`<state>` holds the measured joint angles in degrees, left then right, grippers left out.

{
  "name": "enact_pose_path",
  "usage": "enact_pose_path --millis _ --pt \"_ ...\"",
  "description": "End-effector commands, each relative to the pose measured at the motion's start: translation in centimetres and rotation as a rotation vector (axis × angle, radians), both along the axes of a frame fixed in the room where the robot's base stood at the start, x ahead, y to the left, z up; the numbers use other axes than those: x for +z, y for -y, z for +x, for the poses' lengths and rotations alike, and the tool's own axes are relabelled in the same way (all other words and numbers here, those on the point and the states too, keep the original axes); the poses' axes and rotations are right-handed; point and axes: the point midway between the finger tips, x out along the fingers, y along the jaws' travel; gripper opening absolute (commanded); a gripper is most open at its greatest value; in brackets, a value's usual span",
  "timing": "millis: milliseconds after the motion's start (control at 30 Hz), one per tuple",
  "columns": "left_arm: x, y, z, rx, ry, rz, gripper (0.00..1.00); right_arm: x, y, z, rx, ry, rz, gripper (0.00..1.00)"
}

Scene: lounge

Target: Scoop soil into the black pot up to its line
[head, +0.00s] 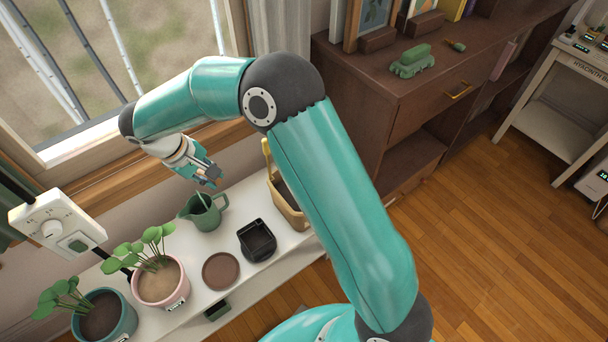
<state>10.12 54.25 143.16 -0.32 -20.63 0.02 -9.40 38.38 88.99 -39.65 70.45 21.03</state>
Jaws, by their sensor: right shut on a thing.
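The black pot (257,242), small and square, stands on the white shelf; its line cannot be made out. To its right a tan tub (292,217) with a dark inside and an upright light handle (266,153) is partly hidden behind my right arm. My right gripper (208,178) is above and left of the pot, over a green watering can (205,217). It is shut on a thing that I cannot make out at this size. A gap to the can cannot be judged. My left gripper is out of view.
A brown round saucer (221,271) lies left of the pot. Two potted plants, one in a pink pot (166,298) and one in a teal pot (116,328), stand further left. A white panel with a dial (52,229) is at the left. A brown cabinet (385,110) stands behind my arm.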

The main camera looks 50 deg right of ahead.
Motion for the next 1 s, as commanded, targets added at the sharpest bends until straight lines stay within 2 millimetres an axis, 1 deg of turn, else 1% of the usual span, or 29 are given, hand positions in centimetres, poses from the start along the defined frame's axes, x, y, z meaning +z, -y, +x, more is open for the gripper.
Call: enact_pose_path --millis 33,67,100,133,200,267,300,400,500,633,733,1000 --pt "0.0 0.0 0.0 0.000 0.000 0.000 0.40 -0.6 2.4 -0.4 0.052 0.002 0.001 0.00" --pt "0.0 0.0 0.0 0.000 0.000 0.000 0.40 -1.0 3.7 -0.5 0.095 0.006 0.002 0.00" --pt "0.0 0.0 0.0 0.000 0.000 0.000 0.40 -1.6 5.6 -0.9 0.164 0.009 0.002 0.00" --pt "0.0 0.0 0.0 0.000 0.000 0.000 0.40 -2.1 7.0 -1.3 0.221 0.010 0.003 0.00" --pt "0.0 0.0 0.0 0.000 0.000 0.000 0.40 -3.2 10.3 -2.5 0.366 0.014 0.002 0.00" --pt "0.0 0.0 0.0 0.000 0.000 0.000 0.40 -4.0 12.6 -3.8 0.498 0.014 0.002 0.00" --pt "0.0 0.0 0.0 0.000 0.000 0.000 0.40 -4.5 13.8 -4.9 0.587 0.014 0.003 0.00" --pt "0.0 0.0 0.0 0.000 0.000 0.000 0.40 -5.7 15.9 -7.6 0.800 0.013 0.007 0.00" --pt "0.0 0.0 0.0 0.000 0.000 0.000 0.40 -6.5 16.7 -10.2 0.987 0.017 0.015 0.00" --pt "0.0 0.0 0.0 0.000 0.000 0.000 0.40 -7.1 16.6 -12.4 1.143 0.028 0.018 0.00" --pt "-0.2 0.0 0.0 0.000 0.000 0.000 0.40 -7.3 16.4 -12.9 1.193 0.030 0.017 0.00" --pt "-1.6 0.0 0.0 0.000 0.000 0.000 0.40 -7.8 16.0 -12.8 1.203 0.005 -0.006 0.00"
